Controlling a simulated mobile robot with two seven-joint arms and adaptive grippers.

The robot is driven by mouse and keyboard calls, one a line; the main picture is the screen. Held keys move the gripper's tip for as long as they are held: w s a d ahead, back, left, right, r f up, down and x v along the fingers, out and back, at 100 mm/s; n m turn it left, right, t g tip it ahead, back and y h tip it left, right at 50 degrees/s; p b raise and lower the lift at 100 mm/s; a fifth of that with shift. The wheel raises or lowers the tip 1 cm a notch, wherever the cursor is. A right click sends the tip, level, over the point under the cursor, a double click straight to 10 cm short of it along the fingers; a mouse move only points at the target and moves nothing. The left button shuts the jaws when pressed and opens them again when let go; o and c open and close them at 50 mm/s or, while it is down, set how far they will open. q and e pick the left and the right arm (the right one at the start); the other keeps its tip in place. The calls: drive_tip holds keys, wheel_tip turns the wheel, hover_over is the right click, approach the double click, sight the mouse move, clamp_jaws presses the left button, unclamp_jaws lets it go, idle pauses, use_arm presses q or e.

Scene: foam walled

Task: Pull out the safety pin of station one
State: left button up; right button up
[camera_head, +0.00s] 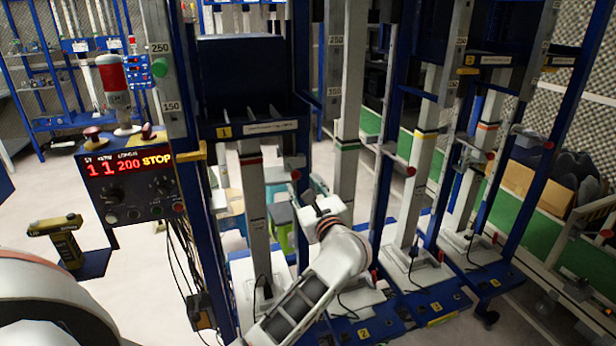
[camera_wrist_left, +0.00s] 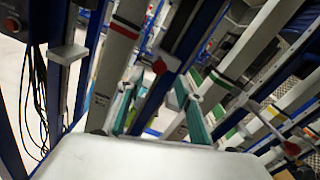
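Station one (camera_head: 223,132) is a blue frame with a yellow "1" label and a pale upright post with a red band. A small red knob (camera_head: 296,174), which looks like its safety pin, sticks out beside the post. In the left wrist view the red knob (camera_wrist_left: 159,67) lies between my fingertips in the picture, seemingly beyond them. My left gripper (camera_head: 312,192) is near this knob, slightly below and right of it. In the left wrist view its two teal fingers (camera_wrist_left: 160,88) are spread and empty. Contact with the knob cannot be seen. My right gripper is not in view.
More stations with red knobs (camera_head: 411,171) stand to the right. Black cables (camera_wrist_left: 37,95) hang at left. Pale floor (camera_head: 130,290) is open at lower left.

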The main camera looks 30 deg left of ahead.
sight(297, 178)
use_arm(q)
drive_tip(key=x, duration=0.6)
drive_tip(key=shift+w+a+p, duration=0.15)
drive_tip(key=shift+a+p, duration=0.15)
drive_tip(key=shift+a, duration=0.1)
